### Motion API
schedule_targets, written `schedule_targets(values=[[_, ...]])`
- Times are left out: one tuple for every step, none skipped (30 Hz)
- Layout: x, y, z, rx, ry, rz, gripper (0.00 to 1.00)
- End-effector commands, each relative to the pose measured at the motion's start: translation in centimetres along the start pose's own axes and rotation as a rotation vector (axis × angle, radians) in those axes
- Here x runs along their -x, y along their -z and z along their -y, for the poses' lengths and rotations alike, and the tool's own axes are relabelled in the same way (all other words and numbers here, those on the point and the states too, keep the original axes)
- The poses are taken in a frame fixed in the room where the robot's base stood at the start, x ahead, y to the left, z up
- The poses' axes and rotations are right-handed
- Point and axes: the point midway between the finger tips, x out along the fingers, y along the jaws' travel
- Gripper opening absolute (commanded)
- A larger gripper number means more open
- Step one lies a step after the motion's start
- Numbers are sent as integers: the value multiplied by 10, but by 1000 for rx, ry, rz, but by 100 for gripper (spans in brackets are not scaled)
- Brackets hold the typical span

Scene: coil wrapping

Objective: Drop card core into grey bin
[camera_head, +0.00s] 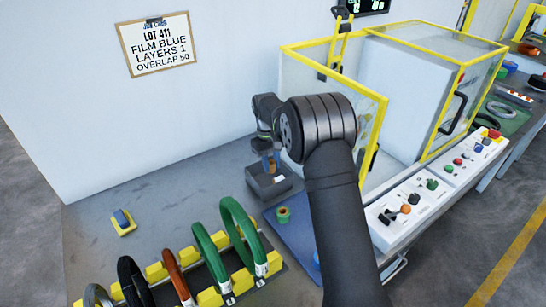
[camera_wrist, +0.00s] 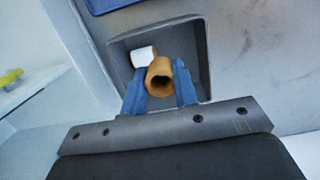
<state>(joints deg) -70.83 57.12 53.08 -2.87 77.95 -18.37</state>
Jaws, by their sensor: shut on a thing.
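My gripper (camera_wrist: 162,88) is shut on the brown card core (camera_wrist: 160,74), a short hollow tube held between the two blue fingers. In the wrist view the core lies over the grey bin (camera_wrist: 199,35), with its open end facing the camera. In the head view my gripper (camera_head: 271,162) is just above the grey bin (camera_head: 267,188), and part of the core shows between the fingers. How far the core's lower end is from the bin floor cannot be told. A white piece (camera_wrist: 144,56) shows inside the bin beside the core.
A rack (camera_head: 210,297) with several coils, green, orange and black, stands at the front left. A blue mat (camera_head: 288,237) with a green ring (camera_head: 283,214) lies right of it. The yellow-framed machine (camera_head: 385,100) and control panel (camera_head: 400,212) are on the right. Bare table lies left of the bin.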

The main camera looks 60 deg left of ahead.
Motion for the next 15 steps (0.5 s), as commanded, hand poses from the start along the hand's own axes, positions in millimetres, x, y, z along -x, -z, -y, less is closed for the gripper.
schedule_targets(values=[[-7,0,0,0,1,2,6],[-10,1,0,0,0,2,6],[-14,2,0,0,0,1,6],[-16,2,0,0,0,1,6],[-18,2,0,0,0,1,6],[-20,3,0,0,0,1,6],[-22,3,0,0,0,0,6],[-23,3,0,0,0,0,6],[-25,3,0,0,0,0,6],[-26,4,0,0,0,-1,6],[-26,4,0,0,0,-1,6],[-26,4,0,0,0,-1,6],[-26,4,0,0,0,-1,6],[-26,4,0,0,0,-1,6],[-26,4,0,0,0,-1,6]])
